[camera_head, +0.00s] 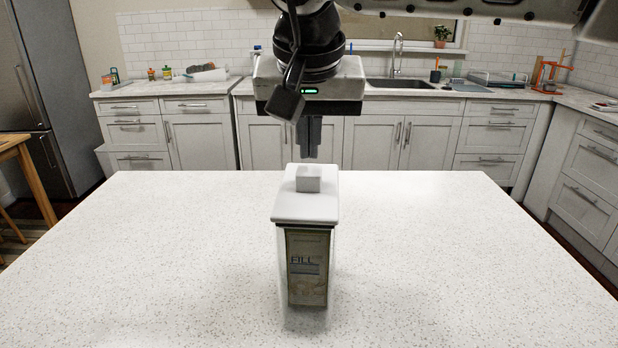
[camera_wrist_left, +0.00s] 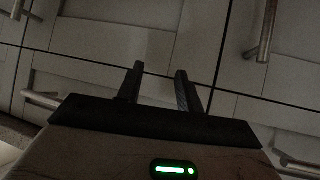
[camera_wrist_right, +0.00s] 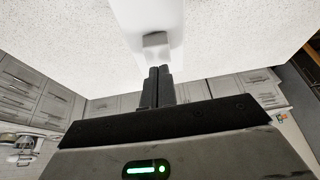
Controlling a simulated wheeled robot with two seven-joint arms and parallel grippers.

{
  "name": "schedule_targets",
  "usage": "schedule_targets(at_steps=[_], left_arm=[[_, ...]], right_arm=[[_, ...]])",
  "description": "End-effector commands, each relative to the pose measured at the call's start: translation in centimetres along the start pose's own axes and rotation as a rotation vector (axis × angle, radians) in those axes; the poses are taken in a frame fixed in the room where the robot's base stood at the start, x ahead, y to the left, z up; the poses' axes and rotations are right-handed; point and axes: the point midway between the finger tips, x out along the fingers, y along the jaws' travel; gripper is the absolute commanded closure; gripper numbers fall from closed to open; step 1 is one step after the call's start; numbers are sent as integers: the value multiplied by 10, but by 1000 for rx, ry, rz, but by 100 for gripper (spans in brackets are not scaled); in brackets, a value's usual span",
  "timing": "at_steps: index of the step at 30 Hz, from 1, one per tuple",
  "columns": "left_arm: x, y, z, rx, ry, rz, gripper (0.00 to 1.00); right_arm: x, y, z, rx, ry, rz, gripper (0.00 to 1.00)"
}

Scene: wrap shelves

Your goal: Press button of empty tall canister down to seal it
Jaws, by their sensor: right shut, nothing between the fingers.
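The tall canister (camera_head: 306,255) stands upright on the speckled white countertop, with clear sides, a label and a white lid. The square button (camera_head: 308,178) stands raised above the lid; the button also shows in the right wrist view (camera_wrist_right: 155,39). My right gripper (camera_head: 308,156) is shut and empty, pointing down just above and behind the button in the head view. In the right wrist view its fingertips (camera_wrist_right: 160,70) are close to the button; I cannot tell if they touch. My left gripper (camera_wrist_left: 158,72) is open and empty in its wrist view, facing cabinet fronts.
The countertop (camera_head: 150,260) is clear around the canister. Behind it are cabinets, a sink (camera_head: 400,84) and a back counter with small items. A wooden stool or table (camera_head: 25,165) stands at the left edge.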

Motion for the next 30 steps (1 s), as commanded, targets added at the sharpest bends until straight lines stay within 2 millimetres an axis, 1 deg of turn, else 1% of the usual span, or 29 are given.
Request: schedule_targets(at_steps=[30], left_arm=[[11, -1, 18, 2, -4, 0, 64]], right_arm=[[28, 0, 12, -1, -2, 1, 100]])
